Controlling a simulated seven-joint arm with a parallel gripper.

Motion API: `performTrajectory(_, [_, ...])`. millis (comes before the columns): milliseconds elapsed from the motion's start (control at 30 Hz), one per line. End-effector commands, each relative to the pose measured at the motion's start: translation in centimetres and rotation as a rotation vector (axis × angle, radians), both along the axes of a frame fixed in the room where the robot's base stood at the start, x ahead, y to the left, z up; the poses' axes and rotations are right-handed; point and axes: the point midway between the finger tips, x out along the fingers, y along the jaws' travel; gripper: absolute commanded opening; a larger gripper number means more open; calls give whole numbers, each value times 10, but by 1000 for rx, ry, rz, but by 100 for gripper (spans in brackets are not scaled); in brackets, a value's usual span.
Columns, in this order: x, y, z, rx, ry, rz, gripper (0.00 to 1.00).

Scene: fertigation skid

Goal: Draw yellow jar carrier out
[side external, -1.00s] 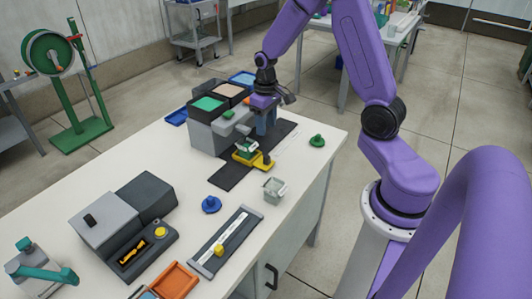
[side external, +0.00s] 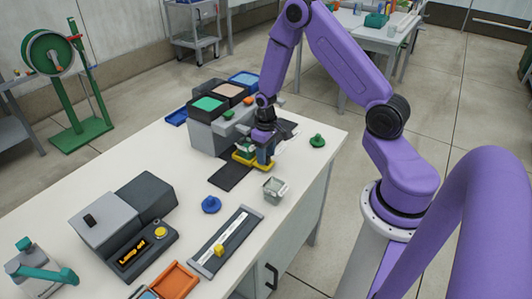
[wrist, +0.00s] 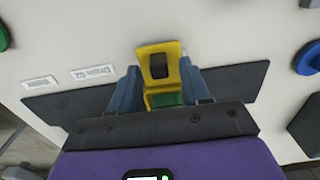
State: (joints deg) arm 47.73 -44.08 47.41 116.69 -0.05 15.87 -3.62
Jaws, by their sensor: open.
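The yellow jar carrier (side external: 245,162) sits on the dark mat (side external: 231,176) in front of the grey dispenser unit. In the wrist view the carrier (wrist: 161,66) shows its yellow end with a dark grip pad, and a bit of green shows just behind it. My gripper (side external: 262,160) is down at the carrier. In the wrist view its two blue-grey fingers (wrist: 160,88) stand open, one on each side of the carrier. I cannot tell whether either finger touches it.
The grey unit with green, tan and blue bins (side external: 208,104) stands behind the carrier. A clear square jar (side external: 274,188), a green knob (side external: 317,141) and a blue knob (side external: 211,204) stand nearby. Labels (wrist: 92,74) lie beside the mat. Front table space is partly clear.

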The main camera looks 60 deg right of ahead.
Motion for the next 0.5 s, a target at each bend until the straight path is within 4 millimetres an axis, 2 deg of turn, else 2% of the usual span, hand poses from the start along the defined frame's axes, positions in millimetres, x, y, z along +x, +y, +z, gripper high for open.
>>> performTrajectory(200, [0,0,0,0,0,0,47])
performTrajectory(233, [0,0,0,0,0,0,40])
performTrajectory(300, [0,0,0,0,0,0,18])
performTrajectory(367, [0,0,0,0,0,0,0])
performTrajectory(500, [0,0,0,0,0,0,0])
